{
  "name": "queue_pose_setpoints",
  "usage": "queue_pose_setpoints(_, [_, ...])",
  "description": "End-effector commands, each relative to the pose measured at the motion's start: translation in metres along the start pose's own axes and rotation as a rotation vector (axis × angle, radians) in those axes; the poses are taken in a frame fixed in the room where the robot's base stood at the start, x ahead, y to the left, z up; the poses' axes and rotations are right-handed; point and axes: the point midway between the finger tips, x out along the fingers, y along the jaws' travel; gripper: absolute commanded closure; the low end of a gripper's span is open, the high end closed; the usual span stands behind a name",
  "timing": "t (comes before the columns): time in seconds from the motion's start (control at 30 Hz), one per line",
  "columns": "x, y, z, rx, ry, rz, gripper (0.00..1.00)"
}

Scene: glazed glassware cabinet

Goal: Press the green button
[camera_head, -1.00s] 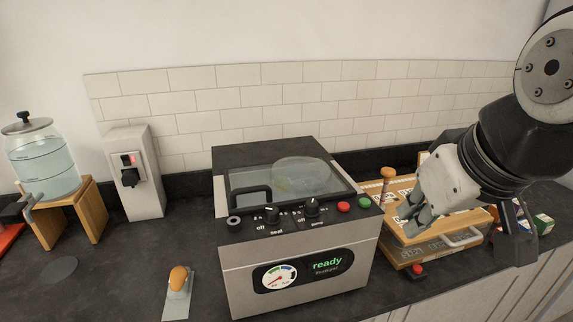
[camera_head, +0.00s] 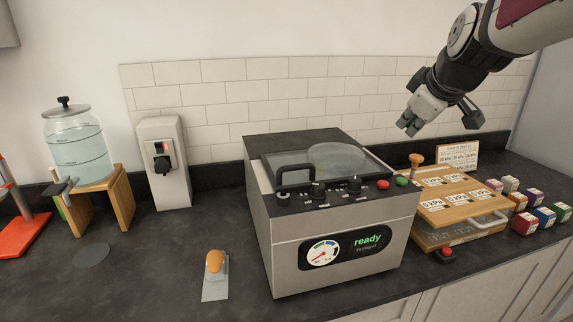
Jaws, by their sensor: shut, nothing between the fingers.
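The green button (camera_head: 402,182) sits at the right end of the control strip on top of the steel machine (camera_head: 340,247). The red button (camera_head: 383,184) is just to its left. The machine's front display (camera_head: 345,248) reads "ready". My gripper (camera_head: 407,128) is shut and empty. It appears above the green button in the picture, in front of the tiled wall, apart from the machine. Its fingertips point down and left.
A wooden board with cards (camera_head: 457,198) and a small red button box (camera_head: 446,255) stand right of the machine. Several coloured boxes (camera_head: 545,216) are further right. A glass dispenser (camera_head: 78,148) and grey switch box (camera_head: 163,160) stand left. Front-left counter is mostly clear.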

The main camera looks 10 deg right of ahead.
Motion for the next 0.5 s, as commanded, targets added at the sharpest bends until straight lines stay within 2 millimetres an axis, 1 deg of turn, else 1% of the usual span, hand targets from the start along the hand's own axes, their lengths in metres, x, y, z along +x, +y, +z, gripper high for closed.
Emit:
queue_pose_setpoints(0.17, [0.001,-0.001,0.001,0.000,0.000,-0.001,1.00])
queue_pose_setpoints(0.27, [0.006,-0.004,0.003,0.001,0.000,-0.001,1.00])
queue_pose_setpoints(0.5, [0.028,-0.019,0.018,0.002,0.000,-0.002,1.00])
